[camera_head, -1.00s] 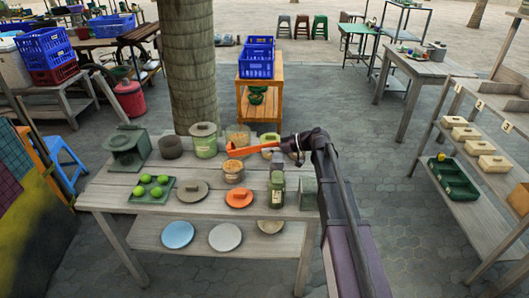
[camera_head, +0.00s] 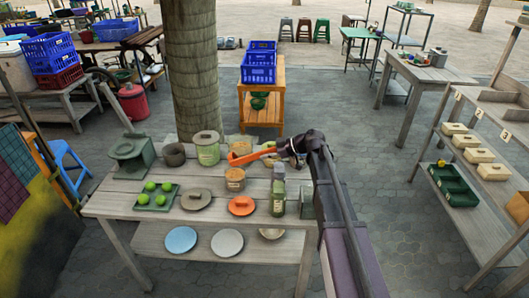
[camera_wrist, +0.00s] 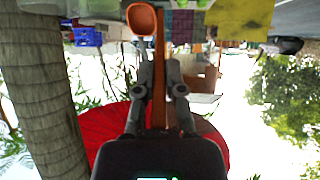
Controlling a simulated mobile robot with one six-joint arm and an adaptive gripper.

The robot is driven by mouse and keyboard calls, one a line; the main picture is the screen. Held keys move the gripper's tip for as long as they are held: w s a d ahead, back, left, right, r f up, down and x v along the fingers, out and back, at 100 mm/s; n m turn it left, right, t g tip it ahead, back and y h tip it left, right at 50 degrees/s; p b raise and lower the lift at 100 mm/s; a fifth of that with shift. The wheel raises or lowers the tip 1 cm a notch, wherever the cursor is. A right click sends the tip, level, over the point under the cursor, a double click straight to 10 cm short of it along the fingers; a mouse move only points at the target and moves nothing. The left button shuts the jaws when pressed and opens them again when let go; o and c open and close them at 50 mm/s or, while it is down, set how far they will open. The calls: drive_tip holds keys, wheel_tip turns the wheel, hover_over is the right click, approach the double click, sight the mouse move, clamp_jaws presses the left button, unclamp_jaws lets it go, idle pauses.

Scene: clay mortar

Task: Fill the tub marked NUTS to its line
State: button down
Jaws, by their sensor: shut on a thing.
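My gripper (camera_head: 288,152) is shut on the handle of an orange scoop (camera_head: 262,155), held level with the tabletop's back half. The scoop's bowl (camera_head: 236,159) is at the left end, just above a clear tub with tan contents (camera_head: 235,180). In the wrist view the gripper (camera_wrist: 158,85) grips the handle, and the bowl (camera_wrist: 141,20) shows its hollow, with no clear load in it. A pale green lidded tub (camera_head: 207,152) stands behind left. Labels are too small to read, so I cannot tell which tub says NUTS, nor see its line.
The wooden table (camera_head: 105,200) also holds a green tray of limes (camera_head: 157,196), a grey lid (camera_head: 195,201), an orange lid (camera_head: 241,206), a dark green bottle (camera_head: 278,198) and a green scale-like box (camera_head: 130,155). A shelf with cream boxes (camera_head: 493,172) stands right.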

drive_tip(key=shift+w+a+r+g+h+p, duration=0.1)
drive_tip(key=shift+a+r+h+p, duration=0.8)
drive_tip(key=shift+p, duration=0.95)
drive_tip(key=shift+s+a+r+g+h+p, duration=0.1)
drive_tip(key=shift+a+r+h+p, duration=0.6)
drive_tip(key=shift+p, duration=1.2)
drive_tip(key=shift+w+a+r+g+h+p, duration=0.1)
drive_tip(key=shift+a+r+h+p, duration=0.5)
drive_tip(key=shift+r+p, duration=1)
drive_tip(key=a+r+n+h+p, duration=0.1)
drive_tip(key=a+r+h+p, duration=0.1)
drive_tip(key=a+h+p, duration=0.4)
drive_tip(key=shift+w+a+h+p, duration=0.15)
drive_tip(key=shift+a+h+p, duration=0.2)
drive_tip(key=shift+a+h, duration=0.6)
drive_tip(key=shift+a+r, duration=0.1)
